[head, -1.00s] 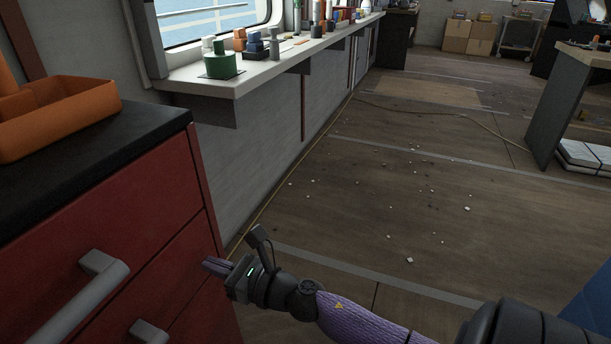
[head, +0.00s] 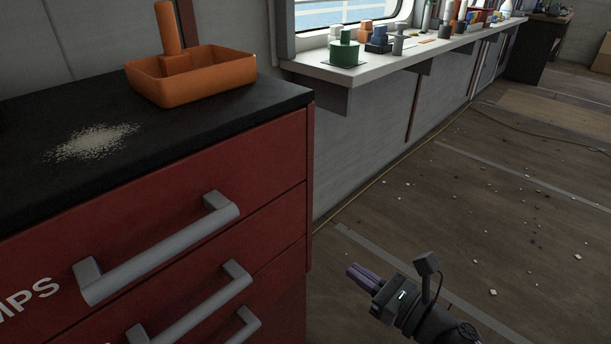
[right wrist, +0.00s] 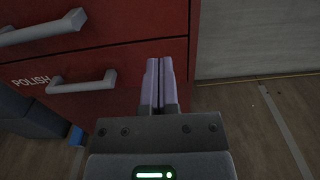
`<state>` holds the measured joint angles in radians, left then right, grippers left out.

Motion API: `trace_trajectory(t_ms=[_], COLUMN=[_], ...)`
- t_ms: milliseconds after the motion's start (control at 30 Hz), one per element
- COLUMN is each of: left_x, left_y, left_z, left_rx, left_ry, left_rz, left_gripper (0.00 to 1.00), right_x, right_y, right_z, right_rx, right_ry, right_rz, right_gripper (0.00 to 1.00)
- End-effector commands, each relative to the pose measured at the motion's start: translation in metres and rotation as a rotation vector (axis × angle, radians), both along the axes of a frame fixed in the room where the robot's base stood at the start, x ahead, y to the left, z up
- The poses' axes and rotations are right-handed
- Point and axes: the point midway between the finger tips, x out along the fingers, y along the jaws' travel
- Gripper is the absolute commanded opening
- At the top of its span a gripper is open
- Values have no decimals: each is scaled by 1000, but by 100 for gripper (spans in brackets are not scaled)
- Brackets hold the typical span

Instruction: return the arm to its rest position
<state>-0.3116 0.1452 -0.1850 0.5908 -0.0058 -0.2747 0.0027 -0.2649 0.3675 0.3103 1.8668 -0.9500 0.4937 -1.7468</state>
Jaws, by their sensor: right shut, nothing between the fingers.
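My right gripper (head: 364,279) reaches in from the lower right in the head view, low above the floor and to the right of the red drawer cabinet (head: 270,190). Its two purple fingers are together with nothing between them; the closed fingers also show in the right wrist view (right wrist: 161,75). In that view the fingers point toward the cabinet's right part, and I cannot tell the exact gap to it. My left gripper is not in view.
The cabinet has several grey handles (head: 160,255) sticking out. On its black top are an orange dustpan-like tray (head: 205,85) and pale crumbs (head: 95,142). A window shelf (head: 400,62) holds several small items. The wooden floor (head: 440,210) at right has scattered debris.

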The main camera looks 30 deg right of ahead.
Motion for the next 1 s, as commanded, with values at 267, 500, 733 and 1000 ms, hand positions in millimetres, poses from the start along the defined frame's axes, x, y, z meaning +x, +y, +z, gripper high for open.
trace_trajectory(t_ms=[267, 500, 733, 1000], left_x=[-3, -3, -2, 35], left_y=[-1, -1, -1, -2], left_z=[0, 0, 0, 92], left_rx=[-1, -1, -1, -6], left_ry=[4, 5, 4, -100], left_rz=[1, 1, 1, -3], left_gripper=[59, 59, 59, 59], right_x=[-60, -236, -392, -408], right_y=[-25, -2, 29, 37], right_z=[-175, -325, -356, -260], right_rx=[950, 1728, 1924, -1979], right_ry=[568, 872, 670, -506], right_rz=[-495, -1420, -2246, 2345], right_gripper=[0, 0, 0, 0])
